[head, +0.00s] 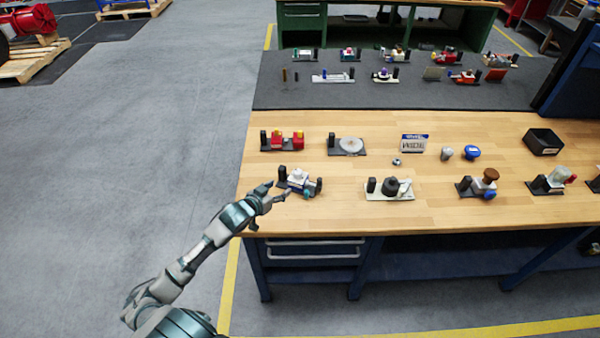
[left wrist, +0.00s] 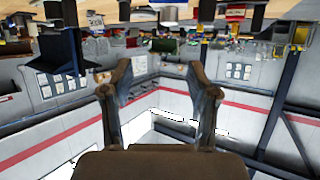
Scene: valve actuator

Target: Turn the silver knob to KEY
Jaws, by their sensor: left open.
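A small device (head: 299,181) with a pale silver-white top, blue parts and dark upright posts sits near the left front edge of the workbench. Its silver top may be the knob; its markings, including any KEY label, are too small to read. My left gripper (head: 277,191) is at the device's left side, close to it; I cannot tell if it touches. In the left wrist view my left gripper (left wrist: 160,67) has its two fingers spread, with nothing between them. That view looks upside down, and I cannot make out the knob there. My right gripper is not in view.
The wooden workbench (head: 340,215) holds a red device (head: 283,140), a round disc device (head: 348,146), a pale device with a dark knob (head: 391,187), a brown-topped device (head: 487,181) and a black bin (head: 543,142). A grey table with more devices stands behind. Open floor lies left.

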